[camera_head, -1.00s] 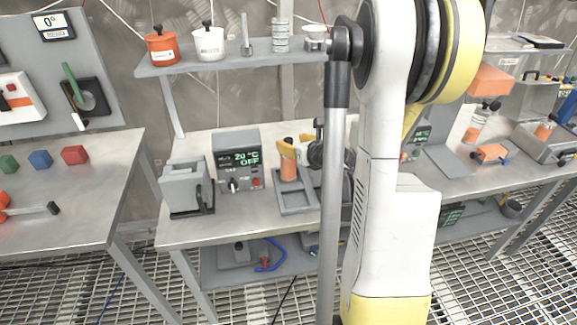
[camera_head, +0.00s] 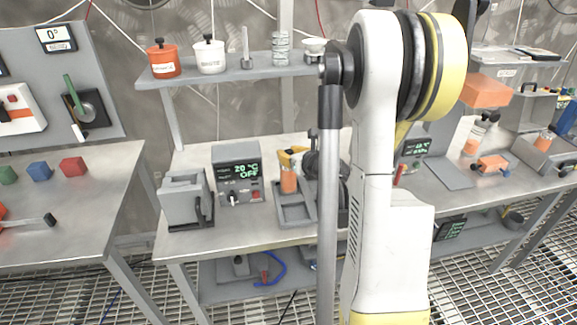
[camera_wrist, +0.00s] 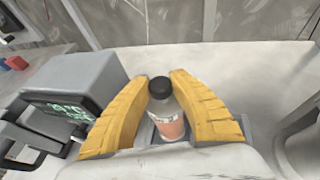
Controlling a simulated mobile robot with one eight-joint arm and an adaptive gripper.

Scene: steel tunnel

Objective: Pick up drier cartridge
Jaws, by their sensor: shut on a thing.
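The drier cartridge (camera_head: 289,181) is a small orange-filled clear cylinder, upright at the grey tray (camera_head: 293,216) on the middle bench. In the wrist view the cartridge (camera_wrist: 168,118) has a black cap and a pale label. My gripper (camera_head: 291,157) has yellow fingers; in the wrist view my gripper (camera_wrist: 160,92) has one finger on each side of the cartridge, shut on it.
A grey box with a 20 °C OFF display (camera_head: 238,174) stands close left of the tray, with a grey clamp-like device (camera_head: 186,199) beyond it. A shelf (camera_head: 225,78) with pots runs above the back. My arm hides part of the bench to the right.

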